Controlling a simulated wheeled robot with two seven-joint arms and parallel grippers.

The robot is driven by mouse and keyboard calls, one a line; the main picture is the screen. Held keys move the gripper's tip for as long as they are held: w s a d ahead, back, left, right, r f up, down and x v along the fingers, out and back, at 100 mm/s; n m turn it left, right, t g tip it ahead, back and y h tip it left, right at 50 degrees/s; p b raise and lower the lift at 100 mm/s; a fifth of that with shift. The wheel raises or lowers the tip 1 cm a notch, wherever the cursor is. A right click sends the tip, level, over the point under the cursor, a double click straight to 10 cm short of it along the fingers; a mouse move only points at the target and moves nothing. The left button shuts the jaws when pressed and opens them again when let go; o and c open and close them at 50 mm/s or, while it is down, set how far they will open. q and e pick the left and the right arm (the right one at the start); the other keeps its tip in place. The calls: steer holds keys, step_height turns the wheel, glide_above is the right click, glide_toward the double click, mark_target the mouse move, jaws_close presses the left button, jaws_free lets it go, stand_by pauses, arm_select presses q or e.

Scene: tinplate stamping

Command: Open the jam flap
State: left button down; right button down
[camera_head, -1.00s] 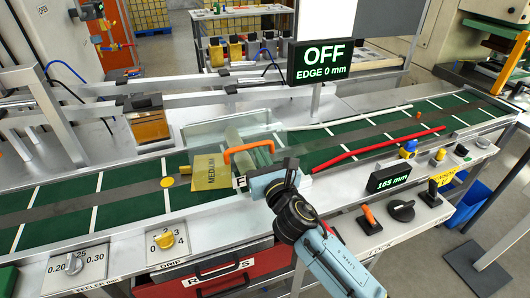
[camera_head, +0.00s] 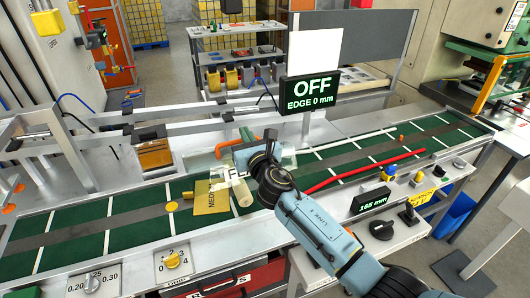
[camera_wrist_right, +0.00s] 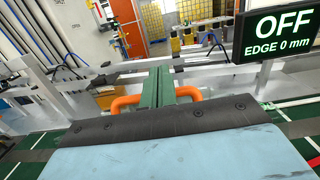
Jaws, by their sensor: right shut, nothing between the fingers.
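The jam flap is a clear panel (camera_head: 288,161) over the green conveyor, with an orange handle (camera_head: 228,147). It looks tilted up, and a pale roller (camera_head: 241,192) shows below it; my right arm hides much of it. My right gripper (camera_head: 245,134) is at the handle, its green fingers together and empty. In the right wrist view, the shut fingers (camera_wrist_right: 157,85) cross in front of the orange handle (camera_wrist_right: 127,103), which shows on both sides of them; contact cannot be told. My left gripper is not in view.
A red rail (camera_head: 362,170) runs along the belt at right. Knobs (camera_head: 172,259) line the front edge.

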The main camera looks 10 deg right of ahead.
steer(key=shift+w+a+r, duration=0.2)
steer(key=shift+w+r, duration=0.3)
steer(key=shift+r, duration=0.15)
steer(key=shift+w+f, duration=0.1)
steer(key=shift+w, duration=0.15)
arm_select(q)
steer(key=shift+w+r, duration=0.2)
arm_select(e)
steer(key=shift+s, duration=0.1)
